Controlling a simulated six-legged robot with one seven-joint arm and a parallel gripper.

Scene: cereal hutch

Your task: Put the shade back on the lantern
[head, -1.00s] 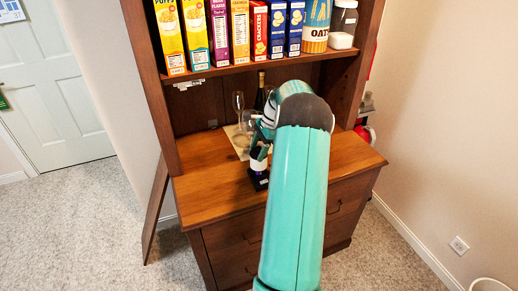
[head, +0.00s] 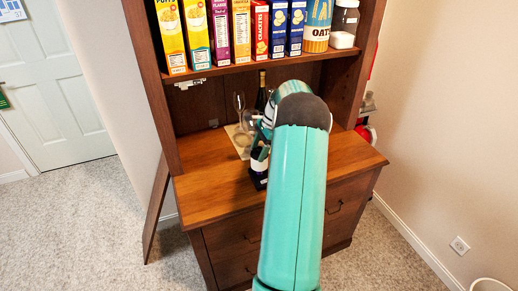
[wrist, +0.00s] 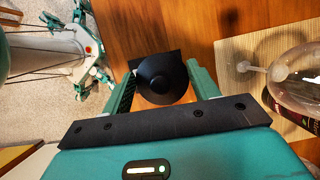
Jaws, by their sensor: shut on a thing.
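My gripper (wrist: 160,78) is shut on the round black lantern shade (wrist: 160,76), with one green finger on each side of it in the wrist view. A black square corner of the lantern (wrist: 174,56) shows beneath the shade. In the head view the lantern (head: 259,181) stands upright near the front of the wooden counter, dark with a pale band. My gripper (head: 262,153) is right above it, partly hidden by my arm. I cannot tell whether the shade touches the lantern.
Wine glasses (head: 240,104) stand on a pale board (head: 239,145) behind the lantern, with a dark bottle (head: 261,92) farther back. A glass (wrist: 300,80) lies close to the right in the wrist view. Cereal boxes (head: 196,35) fill the shelf above. The counter's left (head: 205,180) is clear.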

